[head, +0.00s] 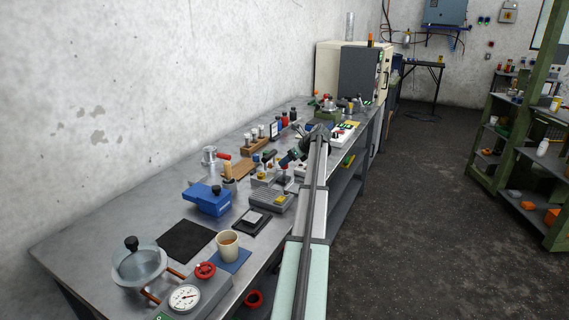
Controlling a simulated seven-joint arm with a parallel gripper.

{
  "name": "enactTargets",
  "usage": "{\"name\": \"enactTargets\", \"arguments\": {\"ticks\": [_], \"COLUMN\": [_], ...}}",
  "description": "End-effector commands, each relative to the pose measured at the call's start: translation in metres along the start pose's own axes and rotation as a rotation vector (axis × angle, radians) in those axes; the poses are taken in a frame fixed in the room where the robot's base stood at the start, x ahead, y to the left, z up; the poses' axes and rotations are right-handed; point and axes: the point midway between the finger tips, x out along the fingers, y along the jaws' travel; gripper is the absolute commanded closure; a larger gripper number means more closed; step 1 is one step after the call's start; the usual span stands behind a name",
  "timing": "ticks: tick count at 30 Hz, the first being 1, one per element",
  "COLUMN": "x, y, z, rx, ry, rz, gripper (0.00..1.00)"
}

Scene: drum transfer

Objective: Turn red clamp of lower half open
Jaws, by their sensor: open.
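My gripper (286,160) is small and dark at the end of my arm, low over the middle of the bench, and it is open. Its fingers are too small to make out clearly. Just below it in the picture, a red knob (284,167) tops a small grey fixture with yellow parts (284,184). I cannot tell whether the gripper touches it. I cannot tell whether this knob is the red clamp, and no lower half can be made out with certainty.
The grey bench (110,235) runs along the wall. A cabinet (357,72) stands beyond.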

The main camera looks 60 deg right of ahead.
Motion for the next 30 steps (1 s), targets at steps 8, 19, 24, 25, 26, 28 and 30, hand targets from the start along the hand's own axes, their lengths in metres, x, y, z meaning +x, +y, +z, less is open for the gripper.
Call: {"name": "enactTargets", "arguments": {"ticks": [8, 19, 24, 25, 26, 28, 30], "x": [0.026, 0.029, 0.029, 0.029, 0.029, 0.029, 0.029], "y": [0.0, 0.0, 0.0, 0.0, 0.0, 0.0, 0.0], "z": [0.0, 0.0, 0.0, 0.0, 0.0, 0.0, 0.0], "rx": [0.0, -0.001, -0.001, -0.001, -0.001, -0.001, -0.001], "ry": [0.0, 0.0, 0.0, 0.0, 0.0, 0.0, 0.0], "rz": [0.0, 0.0, 0.0, 0.0, 0.0, 0.0, 0.0], "gripper": [0.4, 0.4, 0.55, 0.58, 0.61, 0.67, 0.74]}}
